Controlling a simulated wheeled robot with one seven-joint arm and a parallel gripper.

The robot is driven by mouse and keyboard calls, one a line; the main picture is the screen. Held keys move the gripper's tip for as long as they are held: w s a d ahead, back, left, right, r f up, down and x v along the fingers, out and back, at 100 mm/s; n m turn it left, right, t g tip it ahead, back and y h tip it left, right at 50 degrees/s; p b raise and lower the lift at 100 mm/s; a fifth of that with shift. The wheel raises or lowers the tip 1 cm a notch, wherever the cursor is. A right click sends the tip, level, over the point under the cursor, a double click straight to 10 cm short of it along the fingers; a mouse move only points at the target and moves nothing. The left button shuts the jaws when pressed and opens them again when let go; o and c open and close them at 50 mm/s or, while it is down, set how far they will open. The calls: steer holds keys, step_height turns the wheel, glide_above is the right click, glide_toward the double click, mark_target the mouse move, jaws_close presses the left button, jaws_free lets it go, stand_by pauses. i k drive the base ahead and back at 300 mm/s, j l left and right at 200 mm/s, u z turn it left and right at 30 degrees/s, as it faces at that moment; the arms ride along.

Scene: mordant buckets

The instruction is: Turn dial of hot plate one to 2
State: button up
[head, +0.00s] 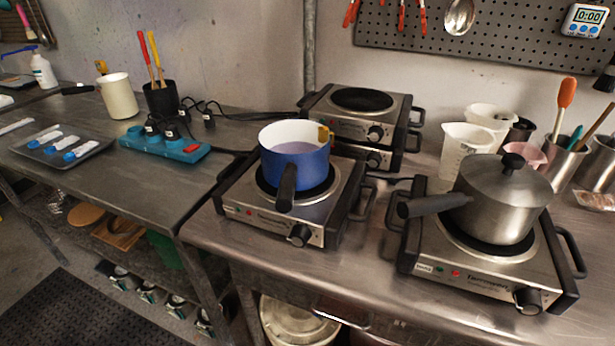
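A hot plate (238,209) with a steel body stands in the middle of the view and bears a blue pot (300,172). Its black dial (299,235) is on the front face, below the pot's dark handle. A second hot plate (490,284) stands at the right under a grey lidded pot (500,205), with its dial (528,300) at the front right. Small lights show on both fronts. The dial numbers are too small to read, and I cannot tell which plate is number one. My gripper is not in view.
Two stacked hot plates (345,127) stand behind. A blue power strip (165,146) with black plugs and cables lies on the left table. White beakers (463,146) and utensil cups stand at the back right. The steel counter (355,258) between the two front plates is clear.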

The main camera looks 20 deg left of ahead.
mark_target(299, 236)
steer(key=j+u, duration=0.25)
steer(key=u, duration=0.15)
steer(key=j+u, duration=0.2)
steer(key=u, duration=0.15)
steer(key=i+j+u, duration=0.15)
steer(key=u, duration=0.25)
